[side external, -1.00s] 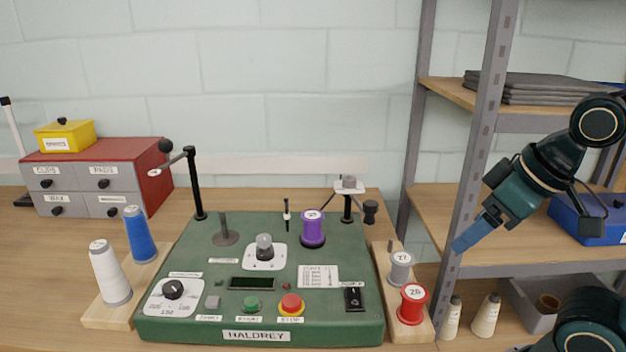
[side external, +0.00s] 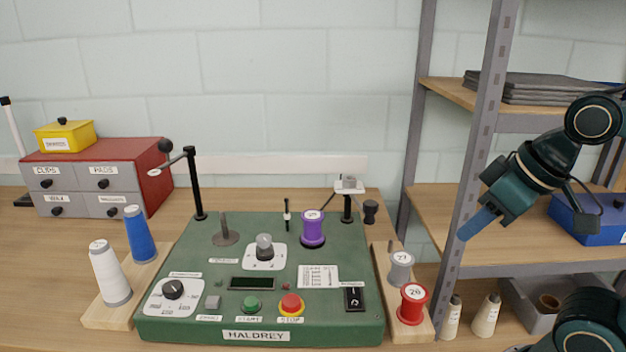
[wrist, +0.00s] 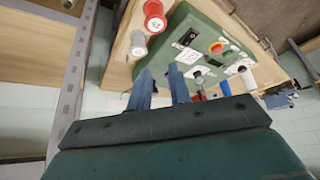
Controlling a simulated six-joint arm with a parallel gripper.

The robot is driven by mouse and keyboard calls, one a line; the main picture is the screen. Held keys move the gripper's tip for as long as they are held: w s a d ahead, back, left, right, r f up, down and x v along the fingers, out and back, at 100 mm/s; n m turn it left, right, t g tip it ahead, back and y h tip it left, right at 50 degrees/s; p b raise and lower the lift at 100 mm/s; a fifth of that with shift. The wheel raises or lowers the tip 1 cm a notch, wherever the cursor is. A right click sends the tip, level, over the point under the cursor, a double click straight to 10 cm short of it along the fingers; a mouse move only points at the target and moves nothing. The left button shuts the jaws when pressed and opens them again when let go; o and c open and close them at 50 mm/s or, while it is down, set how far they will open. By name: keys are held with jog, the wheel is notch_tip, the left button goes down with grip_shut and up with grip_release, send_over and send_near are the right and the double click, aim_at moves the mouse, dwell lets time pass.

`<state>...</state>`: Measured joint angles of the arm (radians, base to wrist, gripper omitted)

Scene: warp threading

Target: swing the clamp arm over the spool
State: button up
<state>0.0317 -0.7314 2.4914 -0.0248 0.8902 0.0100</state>
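A green machine (side external: 275,293) stands on the bench. A black post at its back left carries an arm (side external: 175,161) with a ball knob and a small disc, pointing left, away from the purple spool (side external: 312,229); this looks like the clamp arm. The purple spool stands upright on the back right deck. An empty grey spindle (side external: 225,235) is to its left. My gripper (side external: 464,237) is to the right of the machine, in front of the shelf rack, clear of everything. The wrist view shows its two blue fingers (wrist: 161,77) apart with nothing between them.
A second post with a white block (side external: 349,187) and a black knob (side external: 370,211) stands right of the purple spool. Grey (side external: 401,269) and red (side external: 412,304) spools sit on the right board, white (side external: 110,273) and blue (side external: 140,234) cones on the left. The shelf upright (side external: 477,150) is close to my gripper.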

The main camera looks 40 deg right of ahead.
jog(key=shift+w+d, duration=0.15)
jog(key=shift+w, duration=0.25)
grip_shut()
jog(key=w+d+m+t+y, duration=0.1)
jog(key=w+d+m, duration=0.5)
jog(key=w+d, duration=0.4)
jog(key=shift+d+r+m+t, duration=0.3)
jog(key=shift+d+r+m, duration=0.1)
jog(key=shift+d, duration=0.85)
